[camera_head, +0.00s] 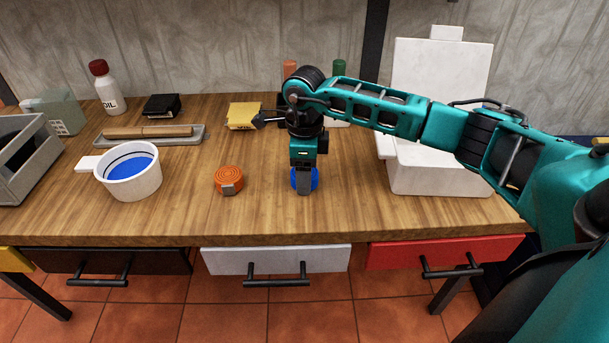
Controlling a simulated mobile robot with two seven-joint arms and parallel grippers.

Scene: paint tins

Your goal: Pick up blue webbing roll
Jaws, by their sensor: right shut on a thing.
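The blue webbing roll (314,179) is on the wooden table near its front edge, right of the orange webbing roll (229,180). My right gripper (304,184) points straight down over the blue roll and is shut on it. The finger hides the middle of the roll, so only its blue sides show. I cannot tell whether the roll is touching the table. My left gripper is not in view.
A white tub with blue paint (130,183) stands at the left, beside a grey crate (22,167). A white open box (437,182) stands at the right under my right arm. A yellow packet (243,115) lies behind. The table front between the orange roll and tub is clear.

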